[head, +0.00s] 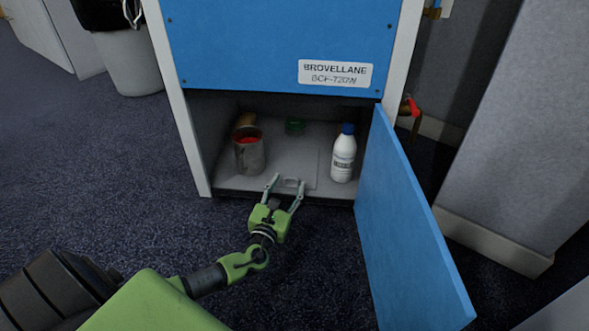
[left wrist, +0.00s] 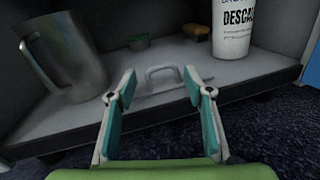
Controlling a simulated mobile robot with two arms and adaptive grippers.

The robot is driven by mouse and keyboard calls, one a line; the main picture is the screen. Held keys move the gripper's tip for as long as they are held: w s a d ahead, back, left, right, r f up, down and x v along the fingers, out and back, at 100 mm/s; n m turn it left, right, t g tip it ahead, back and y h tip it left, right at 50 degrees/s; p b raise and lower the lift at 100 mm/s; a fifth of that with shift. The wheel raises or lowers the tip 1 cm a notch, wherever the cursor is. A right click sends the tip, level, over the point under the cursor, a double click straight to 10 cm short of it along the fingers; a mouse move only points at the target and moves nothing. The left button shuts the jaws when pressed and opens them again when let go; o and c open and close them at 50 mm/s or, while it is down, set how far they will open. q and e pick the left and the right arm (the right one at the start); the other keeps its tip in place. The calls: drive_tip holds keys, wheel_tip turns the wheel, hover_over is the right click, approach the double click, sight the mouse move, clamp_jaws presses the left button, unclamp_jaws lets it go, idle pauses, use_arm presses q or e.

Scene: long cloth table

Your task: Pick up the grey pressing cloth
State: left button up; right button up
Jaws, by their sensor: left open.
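No grey pressing cloth can be made out in either view. My left gripper (head: 285,184) is open and empty at the front edge of the low cabinet's floor. Its fingers stand apart on either side of a small grey handle (head: 291,181). The left wrist view shows this handle (left wrist: 173,70) just beyond the open left gripper (left wrist: 160,84), with no contact to be seen. The handle sits on a flat grey panel (head: 292,157) on the cabinet floor. My right gripper is not in view.
A metal jug (head: 249,156) with red inside stands left of the handle, a white bottle (head: 343,158) with a blue cap to the right. A small green thing (head: 295,126) lies farther back. The blue door (head: 410,232) hangs open on the right. Dark carpet in front is clear.

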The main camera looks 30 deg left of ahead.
use_arm(q)
drive_tip(key=shift+c, duration=0.5)
clamp_jaws()
drive_tip(key=shift+r, duration=0.1)
